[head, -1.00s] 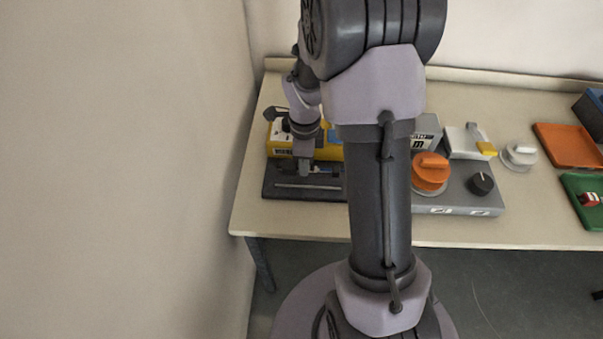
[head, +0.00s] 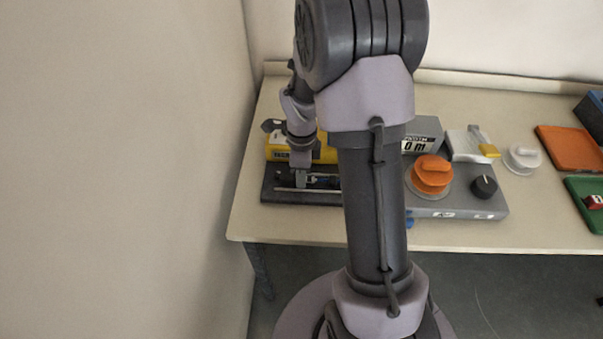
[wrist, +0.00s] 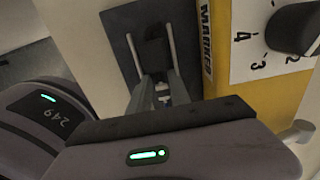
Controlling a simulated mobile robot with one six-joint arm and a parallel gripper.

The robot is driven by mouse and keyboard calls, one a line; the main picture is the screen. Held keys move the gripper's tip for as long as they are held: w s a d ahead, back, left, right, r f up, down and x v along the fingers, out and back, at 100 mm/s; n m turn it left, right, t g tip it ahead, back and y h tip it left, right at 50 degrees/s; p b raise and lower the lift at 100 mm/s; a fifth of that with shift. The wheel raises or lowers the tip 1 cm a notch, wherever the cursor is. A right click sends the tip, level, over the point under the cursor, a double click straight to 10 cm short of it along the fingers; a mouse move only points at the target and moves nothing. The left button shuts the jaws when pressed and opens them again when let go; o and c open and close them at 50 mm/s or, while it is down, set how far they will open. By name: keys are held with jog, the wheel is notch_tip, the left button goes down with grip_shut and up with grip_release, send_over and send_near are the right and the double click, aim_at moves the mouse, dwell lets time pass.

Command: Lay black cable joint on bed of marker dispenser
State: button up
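The marker dispenser (wrist: 225,75) is a yellow box with a numbered dial. It also shows behind my gripper in the head view (head: 277,152). Its dark flat bed (wrist: 119,30) lies along its side and carries two thin pale rails. A black block, seemingly the black cable joint (wrist: 155,40), is between the rails, at my fingertips. My gripper (wrist: 158,76) reaches down over the bed; in the head view (head: 301,184) its tip is low over the bed. The dark fingers and block merge, so I cannot tell whether they grip it or whether it rests on the bed.
Right of my arm are a grey machine (head: 455,205) with an orange knob (head: 431,175) and a black knob (head: 484,187). Beyond are a white lidded part (head: 523,157), an orange tray (head: 570,148) and a green tray (head: 583,190). The wall is close on the left.

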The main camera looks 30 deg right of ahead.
notch_tip(320, 180, up, 12)
jog(key=p, duration=0.5)
jog(key=s+a+r+n+t, duration=0.2)
jog(key=s+a+r+n, duration=0.2)
jog(key=a+r+n, duration=0.5)
jog(key=s+a+r+n+t+y, duration=0.1)
jog(key=s+a+r+n+t, duration=0.1)
jog(key=s+a+r+n, duration=0.1)
jog(key=s+a+r+n+t+y, duration=0.1)
jog(key=s+a+r+n, duration=0.3)
jog(key=s+n, duration=0.4)
jog(key=shift+s+a+r+t, duration=0.15)
jog(key=shift+s+r+t, duration=0.25)
jog(key=shift+s+r, duration=0.55)
jog(key=shift+s+f, duration=0.2)
jog(key=shift+f, duration=0.1)
